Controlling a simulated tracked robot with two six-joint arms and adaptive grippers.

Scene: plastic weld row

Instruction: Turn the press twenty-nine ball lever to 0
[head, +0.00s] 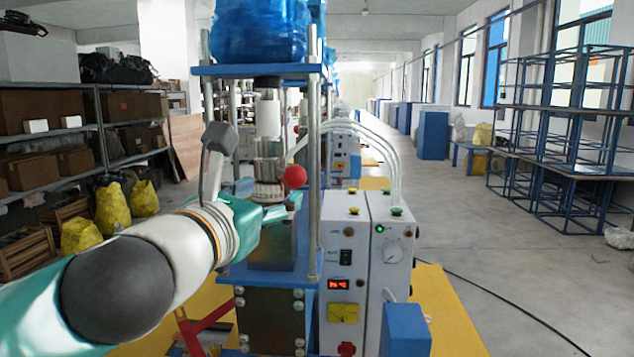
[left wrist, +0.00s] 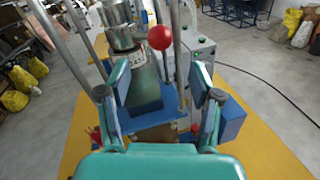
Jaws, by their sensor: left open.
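The ball lever shows as a red ball (head: 295,176) at the front of the blue press (head: 262,71), just left of its right-hand post. In the left wrist view the red ball (left wrist: 160,37) stands at top centre, beyond the fingertips. Its rod is hard to make out. My left gripper (head: 288,205) is open and empty, just below and near the ball in the head view. In the left wrist view its two fingers (left wrist: 160,82) stand apart, with the ball between their lines but farther out. No scale or number for the lever is readable. My right gripper is not in view.
A grey control box (head: 345,250) with buttons and a red display stands right of the press. A metal post (head: 314,150) rises close beside the ball. Shelves (head: 110,120) are at left, blue racks (head: 570,130) at right. The aisle floor (head: 460,240) is mostly clear.

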